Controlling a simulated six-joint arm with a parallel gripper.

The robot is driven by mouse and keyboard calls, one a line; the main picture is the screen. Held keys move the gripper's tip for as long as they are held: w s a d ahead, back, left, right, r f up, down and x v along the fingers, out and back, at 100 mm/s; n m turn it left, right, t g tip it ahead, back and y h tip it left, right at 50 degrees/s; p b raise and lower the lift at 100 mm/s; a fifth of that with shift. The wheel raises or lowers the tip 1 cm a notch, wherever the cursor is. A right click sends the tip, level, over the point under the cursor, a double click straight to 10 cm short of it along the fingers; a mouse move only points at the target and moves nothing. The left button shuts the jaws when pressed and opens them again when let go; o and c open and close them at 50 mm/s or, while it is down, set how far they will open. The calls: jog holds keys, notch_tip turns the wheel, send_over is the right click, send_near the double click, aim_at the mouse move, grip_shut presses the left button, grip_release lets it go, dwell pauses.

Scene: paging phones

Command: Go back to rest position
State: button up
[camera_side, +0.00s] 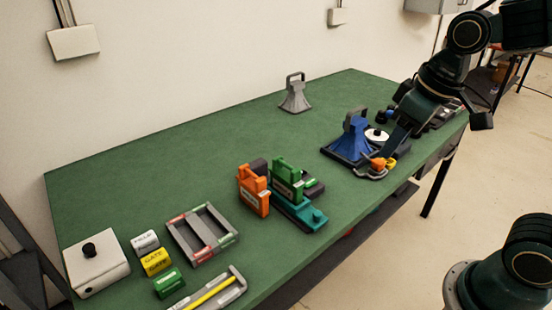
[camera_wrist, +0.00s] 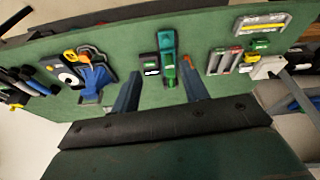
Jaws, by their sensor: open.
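My gripper (camera_wrist: 160,74) is open, its two dark fingers spread and nothing between their tips in the wrist view. In the side view my arm hangs over the right end of the green table (camera_side: 130,175). One finger overlaps the blue stand's area in the picture; I cannot tell the height gap. An orange handset (camera_side: 253,190) and a green handset (camera_side: 287,180) stand upright around a teal base (camera_side: 305,217) at the table's middle. In the wrist view the teal base (camera_wrist: 168,45) lies ahead of the fingers.
A blue stand (camera_side: 354,135) with a white disc (camera_side: 377,135) is near my arm. A grey stand (camera_side: 295,95) is at the back. At left are a grey tray (camera_side: 229,236), labelled blocks (camera_side: 156,262) and a white box (camera_side: 96,265). The table's back left is clear.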

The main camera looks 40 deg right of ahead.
jog(key=s+m+t, duration=0.1)
jog(key=s+t, duration=0.1)
jog(key=s, duration=0.6)
jog(key=shift+d+r, duration=0.3)
jog(key=shift+r, duration=0.15)
